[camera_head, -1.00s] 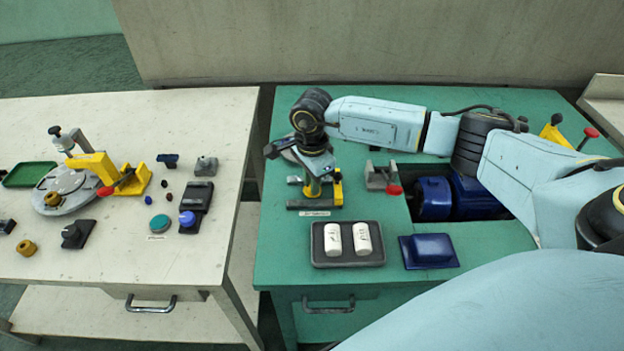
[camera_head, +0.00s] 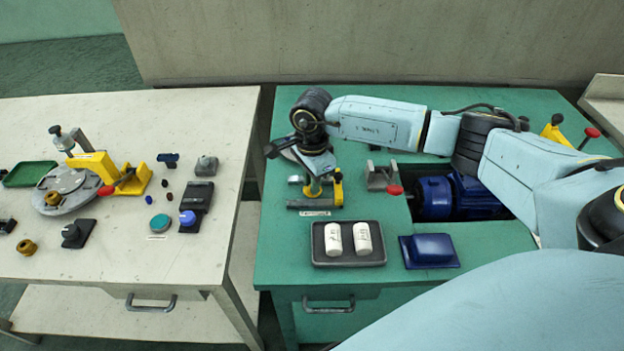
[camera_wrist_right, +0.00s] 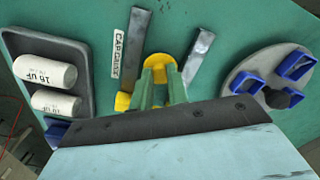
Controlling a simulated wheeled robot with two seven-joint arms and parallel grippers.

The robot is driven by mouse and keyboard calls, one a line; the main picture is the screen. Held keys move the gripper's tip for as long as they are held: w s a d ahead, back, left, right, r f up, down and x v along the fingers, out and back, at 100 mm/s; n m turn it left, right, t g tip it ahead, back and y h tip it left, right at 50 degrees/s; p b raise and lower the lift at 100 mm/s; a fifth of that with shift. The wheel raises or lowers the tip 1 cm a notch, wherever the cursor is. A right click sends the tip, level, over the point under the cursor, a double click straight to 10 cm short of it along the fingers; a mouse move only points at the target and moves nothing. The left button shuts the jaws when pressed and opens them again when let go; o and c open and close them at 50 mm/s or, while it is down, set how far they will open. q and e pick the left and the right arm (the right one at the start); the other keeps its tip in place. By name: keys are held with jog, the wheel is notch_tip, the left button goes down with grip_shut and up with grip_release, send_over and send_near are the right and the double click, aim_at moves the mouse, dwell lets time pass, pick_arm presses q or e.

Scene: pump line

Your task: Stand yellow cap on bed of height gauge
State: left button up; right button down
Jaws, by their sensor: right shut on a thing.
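My right gripper (camera_head: 315,187) is over the height gauge in the head view. In the right wrist view its green fingers (camera_wrist_right: 161,88) are shut on the yellow cap (camera_wrist_right: 158,63), which shows between and beyond the fingertips. The height gauge has a dark grey bed bar (camera_head: 306,203) and a yellow part (camera_head: 338,188) just right of the gripper. In the wrist view, grey bars of the gauge (camera_wrist_right: 137,45) lie on both sides of the fingers. The fingers hide part of it, so I cannot tell whether the cap touches the bed. My left gripper is out of view.
A dark tray (camera_head: 348,262) with two white capacitors stands in front of the gauge. A grey round plate with blue brackets (camera_wrist_right: 247,78) lies beside it. A grey clamp with a red handle (camera_head: 382,177), a blue block (camera_head: 430,250) and a blue motor (camera_head: 435,198) are to the right.

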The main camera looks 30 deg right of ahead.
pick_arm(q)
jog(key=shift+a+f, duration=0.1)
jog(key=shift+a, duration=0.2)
pick_arm(e)
jog(key=shift+f, duration=0.1)
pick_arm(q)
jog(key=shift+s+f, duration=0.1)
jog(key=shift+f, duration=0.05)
pick_arm(e)
jog(key=shift+f, duration=0.15)
jog(key=c, duration=1.3)
grip_release()
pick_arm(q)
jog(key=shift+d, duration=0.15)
pick_arm(e)
jog(key=shift+o, duration=0.2)
jog(key=o, duration=0.5)
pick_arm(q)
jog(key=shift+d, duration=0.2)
pick_arm(e)
jog(key=shift+o, duration=0.2)
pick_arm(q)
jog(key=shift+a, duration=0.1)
